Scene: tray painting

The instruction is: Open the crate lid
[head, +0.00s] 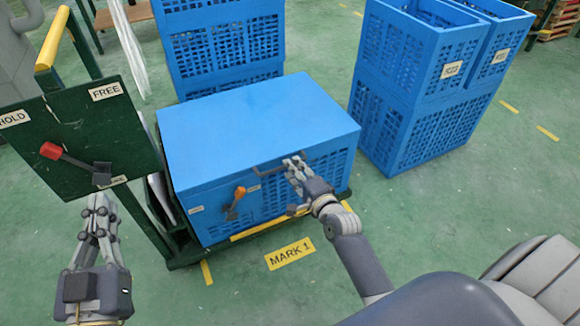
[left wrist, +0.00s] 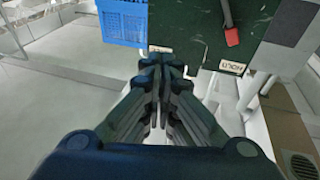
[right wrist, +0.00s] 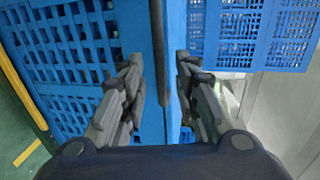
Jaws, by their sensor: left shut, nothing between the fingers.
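The blue crate (head: 235,205) stands on a green trolley with its flat blue lid (head: 255,120) lying closed on top. A dark bar handle (head: 265,170) is on the lid's front edge; the bar (right wrist: 157,55) also shows in the right wrist view. An orange-tipped latch (head: 238,195) sits on the crate's front, left of the handle. My right gripper (head: 293,166) is at the handle's right part, its fingers apart on either side of the bar; contact cannot be told. My left gripper (head: 100,205) is shut and empty, below the green lever board, away from the crate.
The green board (head: 85,140) with a red-knobbed lever (head: 52,151) and HOLD and FREE labels stands left of the crate. Stacked blue crates (head: 225,45) stand behind, and more (head: 420,90) at the right. A yellow MARK 1 label (head: 290,254) lies on open floor in front.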

